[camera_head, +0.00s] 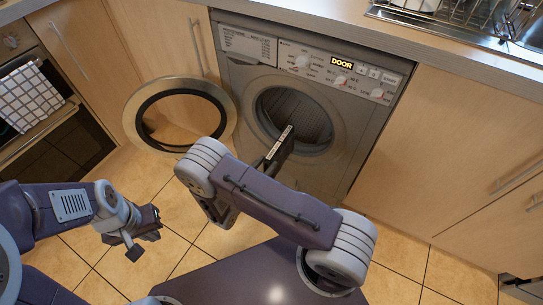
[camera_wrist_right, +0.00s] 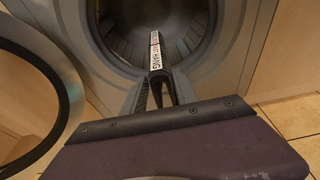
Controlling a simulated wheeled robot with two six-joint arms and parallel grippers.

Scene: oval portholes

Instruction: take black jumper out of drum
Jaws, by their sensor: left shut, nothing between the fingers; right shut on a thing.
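The drum (camera_head: 305,112) of the washing machine is open at the front, with a ribbed grey wall and a dark inside. My right gripper (camera_head: 288,131) reaches into the drum's mouth from the front. My left gripper (camera_head: 150,232) is shut and empty, low over the tiled floor at the left.
The round door (camera_head: 224,97) stands swung open to the left of the drum mouth; it also shows in the right wrist view (camera_wrist_right: 62,75). A worktop (camera_head: 300,38) runs above the machine. Wooden cupboards flank it. An oven with a checked towel (camera_head: 28,95) is far left.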

